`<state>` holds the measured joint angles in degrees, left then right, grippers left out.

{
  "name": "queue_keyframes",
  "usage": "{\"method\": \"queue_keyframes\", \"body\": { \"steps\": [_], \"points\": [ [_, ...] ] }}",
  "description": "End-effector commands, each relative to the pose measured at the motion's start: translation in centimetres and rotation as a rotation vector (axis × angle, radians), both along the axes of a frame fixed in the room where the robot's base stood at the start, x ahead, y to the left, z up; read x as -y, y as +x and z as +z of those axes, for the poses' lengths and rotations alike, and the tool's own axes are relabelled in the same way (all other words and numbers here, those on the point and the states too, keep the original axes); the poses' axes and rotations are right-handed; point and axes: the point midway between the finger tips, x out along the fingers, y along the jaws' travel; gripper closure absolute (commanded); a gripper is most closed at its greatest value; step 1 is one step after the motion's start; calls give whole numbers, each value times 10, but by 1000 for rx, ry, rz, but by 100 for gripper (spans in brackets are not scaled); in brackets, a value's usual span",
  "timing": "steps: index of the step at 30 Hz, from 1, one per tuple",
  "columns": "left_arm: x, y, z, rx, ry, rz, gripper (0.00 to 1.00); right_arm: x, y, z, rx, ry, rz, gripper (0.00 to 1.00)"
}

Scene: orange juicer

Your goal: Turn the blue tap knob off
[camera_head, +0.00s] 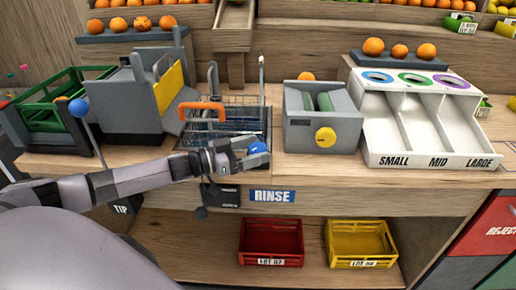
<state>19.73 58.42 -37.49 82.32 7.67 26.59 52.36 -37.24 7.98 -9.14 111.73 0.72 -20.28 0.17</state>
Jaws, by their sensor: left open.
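The blue tap knob (259,148) is at the counter's front edge, above the RINSE label (272,196). My left arm comes in from the left. My left gripper (252,154) is open with its fingers at the knob. Part of the knob is hidden by the fingers, and I cannot tell whether they touch it. The wire rinse basket (246,114) with an orange handle (202,111) stands just behind the gripper. My right gripper is not in view.
A grey box with a yellow dial (325,137) stands right of the basket, then the white SMALL/MID/LARGE sorter (424,161). A blue-ball lever (78,107) is at left, near a green crate (52,92). Red (271,243) and yellow (360,244) crates sit below.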

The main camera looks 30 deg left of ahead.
Motion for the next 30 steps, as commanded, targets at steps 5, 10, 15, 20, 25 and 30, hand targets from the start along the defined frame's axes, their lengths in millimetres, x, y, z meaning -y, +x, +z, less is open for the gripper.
{"method": "queue_keyframes", "body": {
  "steps": [5,10,15,20,25,30],
  "points": [
    [-13,-20,-1,-3,2,0,22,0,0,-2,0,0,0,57],
    [-23,-35,-1,-2,0,0,22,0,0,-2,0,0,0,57],
    [-28,-43,0,1,1,-1,22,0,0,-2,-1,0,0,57],
    [-30,-46,1,2,1,-1,22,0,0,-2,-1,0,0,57],
    [-30,-46,1,2,1,-1,22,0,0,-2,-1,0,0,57],
    [-30,-46,1,2,1,-1,23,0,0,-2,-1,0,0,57]
  ]
}}
